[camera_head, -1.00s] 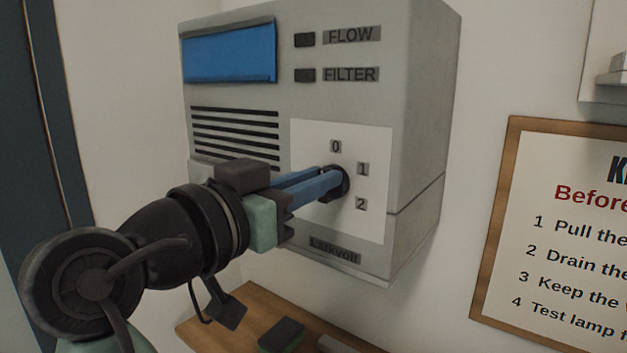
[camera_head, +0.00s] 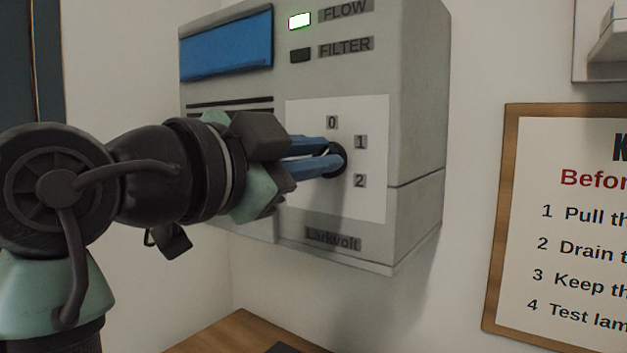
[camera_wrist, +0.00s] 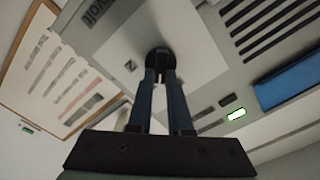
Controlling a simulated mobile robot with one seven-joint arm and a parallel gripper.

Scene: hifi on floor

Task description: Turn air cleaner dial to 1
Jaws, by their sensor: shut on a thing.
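The air cleaner (camera_head: 418,110) is a grey box on the wall. Its white dial panel (camera_head: 362,205) bears the marks 0, 1 and 2. The FLOW light (camera_head: 299,20) glows green-white; the FILTER light (camera_head: 301,55) is dark. In the wrist view the fingers reach the dial (camera_wrist: 160,60), and the lit FLOW light (camera_wrist: 236,114) shows at the right.
A wooden surface (camera_head: 240,335) lies below the air cleaner. The wall between cleaner and notice is bare.

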